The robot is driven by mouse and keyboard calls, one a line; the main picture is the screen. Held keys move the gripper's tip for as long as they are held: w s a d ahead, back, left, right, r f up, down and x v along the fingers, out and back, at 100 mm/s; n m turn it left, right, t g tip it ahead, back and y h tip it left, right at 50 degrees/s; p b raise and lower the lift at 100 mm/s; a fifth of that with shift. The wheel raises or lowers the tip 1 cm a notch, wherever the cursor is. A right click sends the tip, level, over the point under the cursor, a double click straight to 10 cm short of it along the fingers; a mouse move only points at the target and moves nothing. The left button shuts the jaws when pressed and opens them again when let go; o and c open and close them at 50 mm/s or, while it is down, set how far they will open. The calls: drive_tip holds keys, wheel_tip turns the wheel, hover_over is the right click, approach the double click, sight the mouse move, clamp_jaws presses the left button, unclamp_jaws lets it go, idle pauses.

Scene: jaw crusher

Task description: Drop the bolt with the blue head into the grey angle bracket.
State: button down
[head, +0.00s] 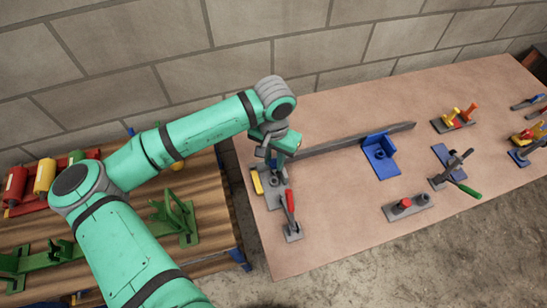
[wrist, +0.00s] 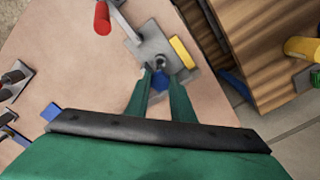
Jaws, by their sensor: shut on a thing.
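My gripper (wrist: 160,72) is shut on the bolt with the blue head (wrist: 159,82), whose head shows between the two green fingers in the wrist view. The grey angle bracket (wrist: 150,42) lies just beyond the fingertips, with a round grey ring close by the bolt. I cannot tell whether the bolt's shank is in the hole. In the head view my gripper (head: 270,153) points down over the grey bracket (head: 273,200) at the table's left end. The bolt cannot be made out there.
A yellow bar (head: 257,180) and a red-handled clamp (head: 291,210) flank the bracket. A long grey bar (head: 350,140) runs behind, to a blue angle bracket (head: 382,168). A grey plate with a red knob (head: 404,203) stands to the right. A wooden bench (head: 205,215) is left.

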drive_tip(key=shift+f, duration=0.2)
drive_tip(key=shift+f, duration=1.8)
drive_tip(key=shift+f, duration=3.25)
drive_tip(key=c, duration=1.5)
unclamp_jaws()
drive_tip(key=shift+o, duration=0.2)
drive_tip(key=shift+r, duration=0.1)
wheel_tip(320, 180, up, 11)
drive_tip(key=shift+f, duration=0.15)
drive_tip(key=shift+a, duration=0.1)
